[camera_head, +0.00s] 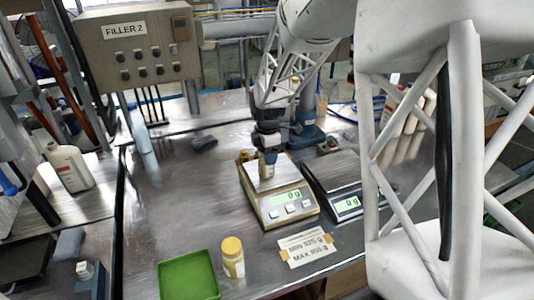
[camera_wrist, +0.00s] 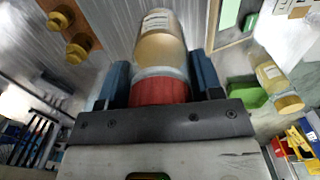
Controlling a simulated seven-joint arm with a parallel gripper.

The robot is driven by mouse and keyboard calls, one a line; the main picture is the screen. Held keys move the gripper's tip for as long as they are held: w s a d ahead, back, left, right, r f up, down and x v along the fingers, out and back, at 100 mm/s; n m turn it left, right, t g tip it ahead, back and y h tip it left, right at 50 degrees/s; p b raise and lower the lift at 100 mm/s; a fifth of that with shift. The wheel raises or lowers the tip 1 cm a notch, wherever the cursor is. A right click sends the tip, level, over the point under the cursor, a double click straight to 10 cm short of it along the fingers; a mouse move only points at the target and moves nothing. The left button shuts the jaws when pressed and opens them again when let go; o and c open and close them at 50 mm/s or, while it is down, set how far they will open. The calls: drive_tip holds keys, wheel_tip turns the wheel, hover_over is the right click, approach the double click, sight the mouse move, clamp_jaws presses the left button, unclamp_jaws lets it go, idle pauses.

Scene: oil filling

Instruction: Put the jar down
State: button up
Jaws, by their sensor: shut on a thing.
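The jar (camera_wrist: 160,42) is clear with an amber filling, a pale label and a red lid (camera_wrist: 158,92). In the wrist view my gripper (camera_wrist: 160,82) is shut on it, its blue fingers on both sides of the lid. In the head view my gripper (camera_head: 268,142) holds the jar (camera_head: 268,168) over the plate of the left scale (camera_head: 290,206), whose display reads 0 g. The jar's base seems close to the plate; I cannot tell whether it touches.
A yellow-lidded jar (camera_head: 233,258) stands right of a green tray (camera_head: 188,277). A second scale (camera_head: 345,200) is right of the first. A card (camera_head: 307,247) reads MIN 925 g, MAX 955 g. Yellow-capped items (camera_wrist: 70,35) show left of the held jar. The table's left middle is clear.

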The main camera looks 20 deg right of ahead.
drive_tip(key=shift+f, duration=0.1)
drive_tip(key=o, duration=1.2)
drive_tip(key=shift+o, duration=0.2)
wheel_tip(320, 180, up, 12)
drive_tip(key=shift+r, duration=0.1)
drive_tip(key=shift+s, duration=0.1)
